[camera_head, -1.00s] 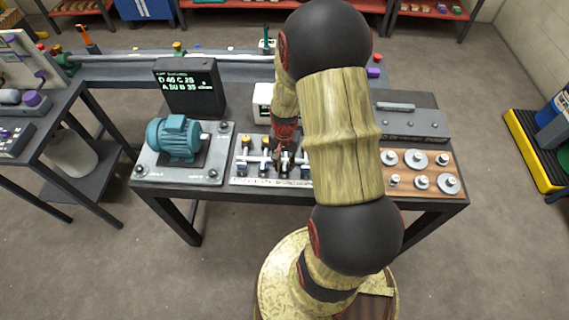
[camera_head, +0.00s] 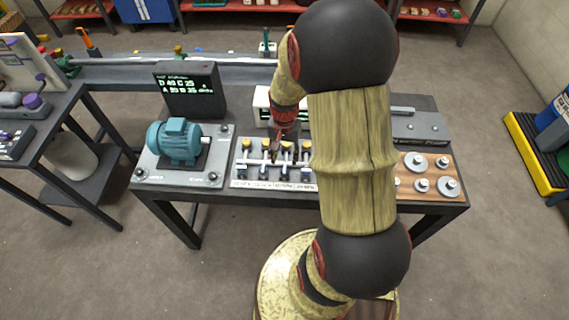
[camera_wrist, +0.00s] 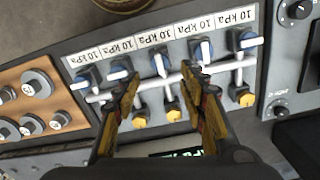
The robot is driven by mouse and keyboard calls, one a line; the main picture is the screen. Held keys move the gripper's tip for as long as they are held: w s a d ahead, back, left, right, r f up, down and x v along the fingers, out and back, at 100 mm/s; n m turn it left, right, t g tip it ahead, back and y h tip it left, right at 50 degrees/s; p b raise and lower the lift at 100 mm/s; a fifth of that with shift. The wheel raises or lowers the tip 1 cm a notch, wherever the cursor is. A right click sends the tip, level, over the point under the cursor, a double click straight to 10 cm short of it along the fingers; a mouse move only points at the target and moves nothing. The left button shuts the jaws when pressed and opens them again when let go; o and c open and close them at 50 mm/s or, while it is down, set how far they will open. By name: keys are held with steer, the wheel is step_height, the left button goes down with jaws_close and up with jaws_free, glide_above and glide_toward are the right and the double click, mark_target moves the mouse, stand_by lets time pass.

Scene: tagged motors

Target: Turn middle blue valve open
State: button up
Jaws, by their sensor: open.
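The valve panel (camera_head: 243,182) has a row of blue valves with white handles. In the wrist view the middle blue valve (camera_wrist: 158,64) lies just beyond and between my fingertips. Its white handle points roughly along its pipe branch, while neighbouring handles, such as that of the valve to its left (camera_wrist: 119,73), lie more crosswise. My gripper (camera_wrist: 162,73) is open, with one finger on each side of the middle valve's branch and nothing held. In the head view my gripper (camera_head: 279,148) is over the panel and hides part of its middle. I cannot tell whether a finger touches the handle.
Yellow knobs (camera_wrist: 172,115) stand along the same pipework, close to my fingers. A teal motor (camera_head: 175,141) sits left of the panel. A wooden board with weights (camera_head: 422,185) is at the right. A black display (camera_head: 189,90) stands behind.

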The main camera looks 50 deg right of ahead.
steer(key=shift+r, duration=2.65)
